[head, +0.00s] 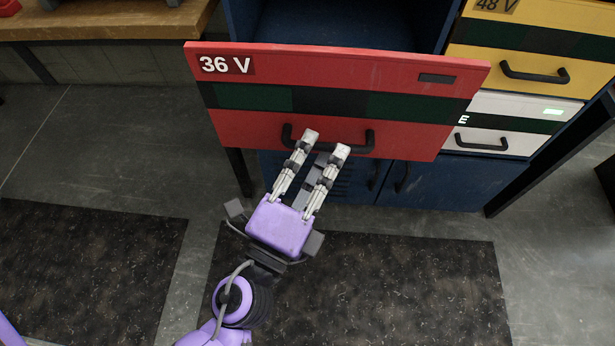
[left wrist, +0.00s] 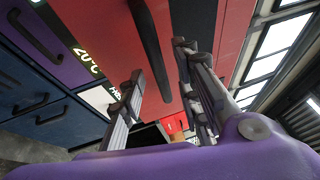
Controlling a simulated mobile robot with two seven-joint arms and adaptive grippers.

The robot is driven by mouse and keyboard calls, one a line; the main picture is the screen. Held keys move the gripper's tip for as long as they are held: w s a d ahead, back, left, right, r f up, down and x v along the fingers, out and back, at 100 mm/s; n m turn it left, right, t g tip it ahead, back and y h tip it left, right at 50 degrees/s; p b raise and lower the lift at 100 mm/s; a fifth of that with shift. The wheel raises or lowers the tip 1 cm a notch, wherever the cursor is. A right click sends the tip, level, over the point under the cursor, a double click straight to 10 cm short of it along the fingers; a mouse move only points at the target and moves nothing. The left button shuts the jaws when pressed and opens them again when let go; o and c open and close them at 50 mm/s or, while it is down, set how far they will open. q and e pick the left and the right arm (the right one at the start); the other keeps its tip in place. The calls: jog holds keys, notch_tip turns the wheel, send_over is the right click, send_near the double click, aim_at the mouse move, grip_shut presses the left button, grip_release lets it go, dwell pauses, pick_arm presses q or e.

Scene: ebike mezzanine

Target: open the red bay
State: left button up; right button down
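The red bay (head: 330,98) is a wide drawer front marked "36 V" with a dark green checked band. It stands out in front of the neighbouring drawers, and a dark blue space shows behind its top edge. Its black bar handle (head: 362,146) is low in the middle of the front. My left gripper (head: 325,143) is at this handle, its two fingers apart and its tips overlapping the bar. In the left wrist view the handle (left wrist: 150,42) runs between the spread fingers against the red front (left wrist: 100,25); firm contact cannot be made out. My right gripper is not in view.
A yellow "48 V" drawer (head: 575,75) and a white drawer (head: 505,141) are at the right. Blue cabinet doors (head: 440,188) are below. A wooden bench (head: 110,24) stands at the upper left. Dark mats (head: 410,290) lie on the grey floor, which is open at the left.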

pick_arm(q)
jog(key=v, duration=0.5)
dwell(0.6)
